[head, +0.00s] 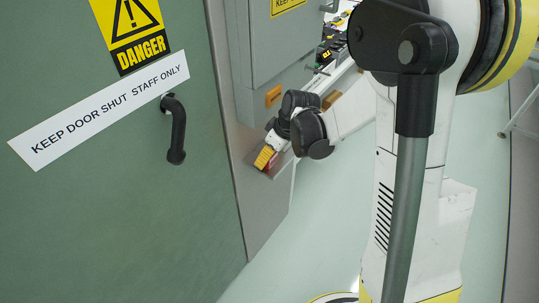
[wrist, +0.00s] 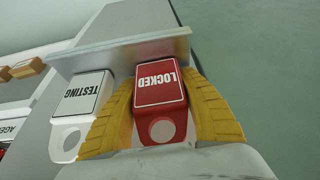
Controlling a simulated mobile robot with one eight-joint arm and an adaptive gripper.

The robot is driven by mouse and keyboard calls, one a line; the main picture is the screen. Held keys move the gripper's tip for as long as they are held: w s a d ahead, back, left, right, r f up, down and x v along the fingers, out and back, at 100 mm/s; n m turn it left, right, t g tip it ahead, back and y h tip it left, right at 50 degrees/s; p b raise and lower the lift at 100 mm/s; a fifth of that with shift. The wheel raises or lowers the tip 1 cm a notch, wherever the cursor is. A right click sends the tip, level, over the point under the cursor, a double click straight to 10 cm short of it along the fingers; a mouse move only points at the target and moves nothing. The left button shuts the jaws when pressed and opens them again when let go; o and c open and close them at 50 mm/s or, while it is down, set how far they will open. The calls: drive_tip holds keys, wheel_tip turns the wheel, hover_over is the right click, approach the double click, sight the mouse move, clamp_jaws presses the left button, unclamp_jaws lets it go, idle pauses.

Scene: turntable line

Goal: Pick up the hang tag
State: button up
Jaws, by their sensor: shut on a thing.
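In the head view my gripper (head: 265,157) is low beside the grey cabinet, and only a bit of red shows by the fingers.
A white TESTING tag (wrist: 82,98) hangs close beside the left finger. Wooden blocks (wrist: 27,68) lie farther left. In the head view a green door (head: 110,220) with a black handle (head: 175,130) stands left of the grey cabinet (head: 265,45). Open floor (head: 310,230) lies below my gripper.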

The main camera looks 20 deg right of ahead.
drive_tip(key=shift+s+d+r+p, duration=0.15)
drive_tip(key=shift+r+p, duration=0.35)
drive_tip(key=shift+p, duration=0.05)
wheel_tip(320, 180, up, 7)
drive_tip(key=p, duration=0.3)
drive_tip(key=shift+f, duration=0.15)
drive_tip(key=s+d+p, duration=0.3)
drive_tip(key=s+d, duration=0.8)
drive_tip(key=s, duration=0.5)
drive_tip(key=shift+d+f, duration=0.25)
drive_tip(key=shift+f, duration=0.1)
drive_tip(key=shift+w, duration=0.1)
